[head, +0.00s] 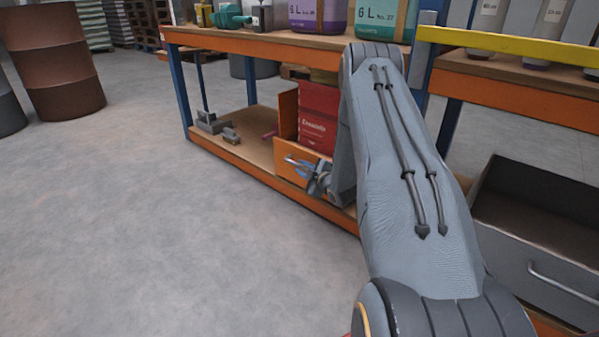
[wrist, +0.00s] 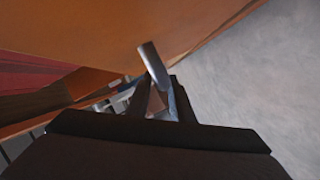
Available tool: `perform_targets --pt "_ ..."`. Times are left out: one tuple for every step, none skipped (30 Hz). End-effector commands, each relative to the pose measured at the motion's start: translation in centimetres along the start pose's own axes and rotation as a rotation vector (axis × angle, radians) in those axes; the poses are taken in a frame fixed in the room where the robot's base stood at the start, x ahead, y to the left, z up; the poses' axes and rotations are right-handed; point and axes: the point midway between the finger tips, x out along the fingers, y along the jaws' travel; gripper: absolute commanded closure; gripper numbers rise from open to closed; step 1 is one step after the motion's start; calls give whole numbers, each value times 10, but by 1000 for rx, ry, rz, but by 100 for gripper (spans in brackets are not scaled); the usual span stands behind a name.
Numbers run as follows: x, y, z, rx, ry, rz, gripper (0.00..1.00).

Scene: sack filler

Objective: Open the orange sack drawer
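The orange sack drawer (head: 287,166) sits on the lower shelf of the bench, a red sack (head: 318,115) standing behind its front. Its metal bar handle (head: 296,160) is on the front face. My gripper (head: 304,169) is at the handle, its blue fingers against the bar. In the wrist view the orange drawer (wrist: 110,25) fills the top, and the handle bar (wrist: 152,62) slants up from between the fingers of my gripper (wrist: 162,92), which look closed on it. My arm hides the drawer's right side. How far the drawer stands out is hard to tell.
A grey open drawer (head: 545,245) stands at the right. Grey metal parts (head: 210,122) lie on the lower shelf (head: 245,150) to the left. Blue bench legs (head: 180,90) stand near it. The floor (head: 150,230) in front and left is clear.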

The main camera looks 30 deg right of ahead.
Motion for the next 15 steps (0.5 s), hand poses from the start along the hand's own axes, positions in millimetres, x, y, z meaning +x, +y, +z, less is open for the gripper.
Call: perform_targets --pt "7 -2 1 -1 0 0 80" --pt "9 -1 1 -1 0 0 80" --pt "12 -1 1 -1 -1 0 80" --pt "14 -1 1 -1 -1 1 80" --pt "16 0 1 -1 -1 1 80" --pt "17 0 1 0 -1 0 80" --pt "18 0 1 0 -1 0 80" --pt "18 0 1 0 -1 0 80" --pt "19 0 0 0 -1 0 80" --pt "19 0 0 0 -1 0 80" --pt "19 0 0 0 -1 0 80" --pt "18 0 0 0 -1 0 80" --pt "18 0 0 0 -1 0 80" --pt "18 0 0 0 -1 0 80" --pt "18 0 0 0 -1 0 80"
